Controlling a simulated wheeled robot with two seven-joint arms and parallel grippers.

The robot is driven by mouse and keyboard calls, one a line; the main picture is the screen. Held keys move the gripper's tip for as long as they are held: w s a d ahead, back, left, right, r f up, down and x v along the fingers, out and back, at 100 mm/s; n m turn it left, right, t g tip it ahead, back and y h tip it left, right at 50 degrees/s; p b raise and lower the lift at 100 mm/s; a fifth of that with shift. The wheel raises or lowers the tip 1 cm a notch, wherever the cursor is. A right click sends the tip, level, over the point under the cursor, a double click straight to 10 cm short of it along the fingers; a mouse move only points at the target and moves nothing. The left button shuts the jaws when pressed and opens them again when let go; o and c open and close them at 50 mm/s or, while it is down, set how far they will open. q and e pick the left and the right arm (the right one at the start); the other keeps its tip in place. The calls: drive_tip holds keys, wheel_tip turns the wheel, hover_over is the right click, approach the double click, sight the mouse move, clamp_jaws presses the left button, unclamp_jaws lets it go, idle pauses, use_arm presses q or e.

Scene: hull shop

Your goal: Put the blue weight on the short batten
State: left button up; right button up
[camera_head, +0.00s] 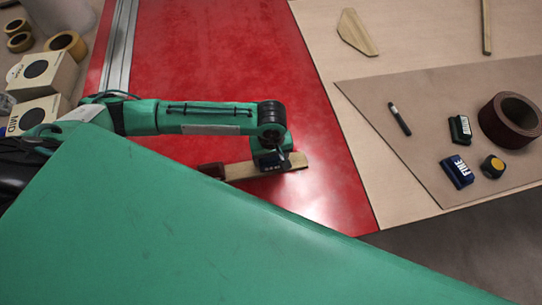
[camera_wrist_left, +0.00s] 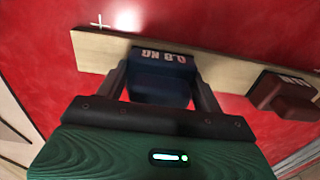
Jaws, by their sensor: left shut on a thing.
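The short batten is a pale wooden strip (camera_head: 240,170) on the red surface; it also shows in the left wrist view (camera_wrist_left: 100,48). My right gripper is not in view.
A dark red weight (camera_head: 210,170) sits at the batten's left end. On a brown board (camera_head: 420,150) at right are a blue block marked FINE (camera_head: 457,172), a green block (camera_head: 460,129) and a dark red roll (camera_head: 511,120). Boxes (camera_head: 42,75) stand at left. Red surface beyond the arm is clear.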

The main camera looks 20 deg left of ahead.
use_arm(q)
drive_tip(key=o, duration=1.6)
drive_tip(key=shift+f, duration=0.1)
wheel_tip(320, 180, up, 12)
drive_tip(key=shift+r+b, duration=0.15)
drive_tip(key=shift+b, duration=0.3)
